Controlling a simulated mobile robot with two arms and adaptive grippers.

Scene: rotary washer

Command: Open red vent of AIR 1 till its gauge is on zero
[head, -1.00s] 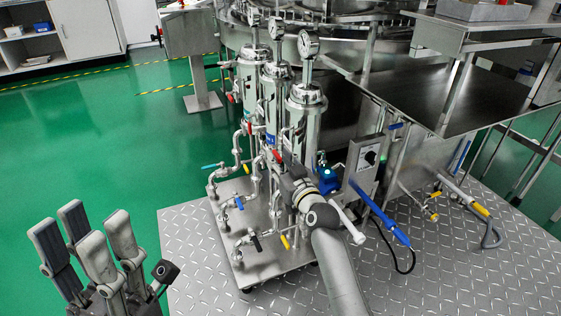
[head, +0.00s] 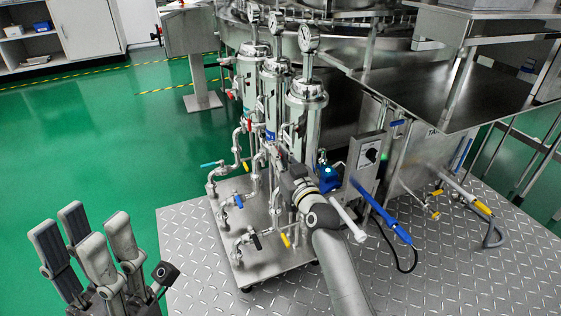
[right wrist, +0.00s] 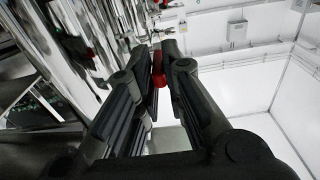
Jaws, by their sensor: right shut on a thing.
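Three upright steel filter housings stand on a steel skid, each with a dial gauge on top. The front gauge (head: 308,38) has a dark needle, but its reading is too small to tell. The others are the middle gauge (head: 275,20) and the rear gauge (head: 253,15). I cannot read which housing is AIR 1. My right gripper (right wrist: 155,58) is shut on a red vent handle (right wrist: 158,68) beside the housings. In the head view its fingers are mostly hidden by my wrist. My left gripper (head: 82,228) is open and empty, over the green floor.
Yellow (head: 286,240), blue (head: 239,201) and black (head: 257,242) valve handles sit low on the skid's pipes. A control box (head: 366,160) and a steel table (head: 440,85) stand right of the housings.

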